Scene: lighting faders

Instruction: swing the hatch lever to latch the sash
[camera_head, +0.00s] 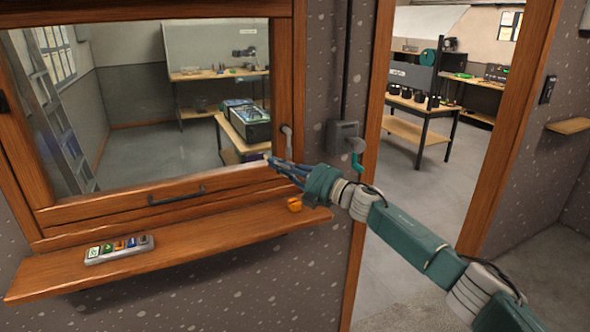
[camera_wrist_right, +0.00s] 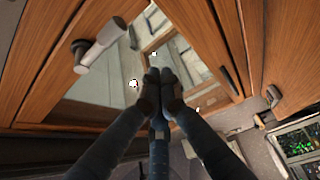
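The hatch lever (camera_head: 287,141) is a short grey handle on the right side of the window's wooden frame. In the right wrist view it is a pale grey cylinder (camera_wrist_right: 101,45) on a dark pivot, left of my fingers. The wooden sash (camera_head: 110,212) is low in the frame and has a dark bar handle (camera_head: 175,195). My right gripper (camera_head: 271,161) is just below the lever, apart from it as far as I can tell. Its dark fingers meet at the tips in the wrist view (camera_wrist_right: 160,78), with nothing seen between them. My left gripper is out of view.
A grey wall box (camera_head: 343,136) with a teal lever (camera_head: 357,152) is right of the frame. An open doorway lies further right.

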